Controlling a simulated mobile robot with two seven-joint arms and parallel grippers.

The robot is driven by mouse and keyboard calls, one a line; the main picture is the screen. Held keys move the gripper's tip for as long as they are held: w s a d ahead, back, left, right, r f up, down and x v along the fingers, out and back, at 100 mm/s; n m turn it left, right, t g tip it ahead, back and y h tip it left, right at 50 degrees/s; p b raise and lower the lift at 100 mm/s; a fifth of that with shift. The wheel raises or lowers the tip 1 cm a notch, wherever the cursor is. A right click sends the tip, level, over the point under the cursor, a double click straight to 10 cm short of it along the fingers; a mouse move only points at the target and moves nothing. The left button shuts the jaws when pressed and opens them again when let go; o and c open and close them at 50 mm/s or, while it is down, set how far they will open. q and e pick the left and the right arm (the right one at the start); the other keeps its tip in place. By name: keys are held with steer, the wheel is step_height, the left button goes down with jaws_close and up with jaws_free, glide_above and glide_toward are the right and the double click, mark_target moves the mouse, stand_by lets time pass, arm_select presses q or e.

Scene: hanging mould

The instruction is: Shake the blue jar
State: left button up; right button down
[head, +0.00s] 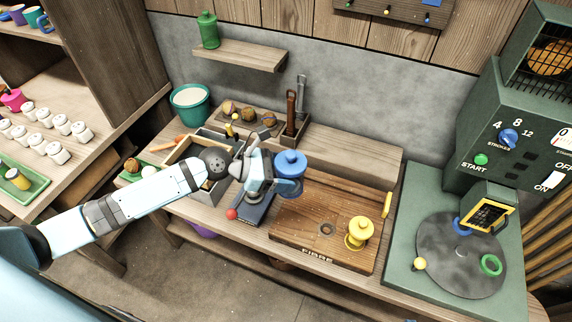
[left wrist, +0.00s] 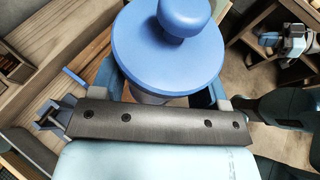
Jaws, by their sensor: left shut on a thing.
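The blue jar (head: 291,164) has a wide round lid with a knob and stands about upright, at the left edge of the wooden board. My left gripper (head: 274,182) comes in from the left and is shut on the jar below its lid. In the left wrist view the jar's lid (left wrist: 165,52) fills the top middle and hides most of the body. My left gripper's fingers (left wrist: 165,100) show on both sides under the lid. A light-blue and dark part at the upper right of that view looks like my right arm's end; its jaws are unclear.
A wooden board (head: 325,190) holds a yellow jar (head: 359,233). A green machine with a round plate (head: 462,254) stands at the right. A green jar (head: 208,30) is on the wall shelf (head: 240,55). A teal bucket (head: 190,104) and open box stand behind my left arm.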

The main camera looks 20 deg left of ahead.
mark_target(290, 154)
arm_select(q)
steer(key=shift+r, duration=0.25)
step_height(290, 154, up, 6)
steer(key=shift+s+r, duration=0.1)
steer(key=shift+r, duration=0.3)
step_height(290, 154, down, 6)
steer(key=shift+f+b, duration=0.25)
steer(key=shift+b, duration=0.55)
steer(key=shift+f, duration=0.3)
steer(key=shift+r, duration=0.25)
step_height(290, 154, up, 7)
steer(key=shift+f+p, duration=0.2)
steer(key=shift+p, duration=0.5)
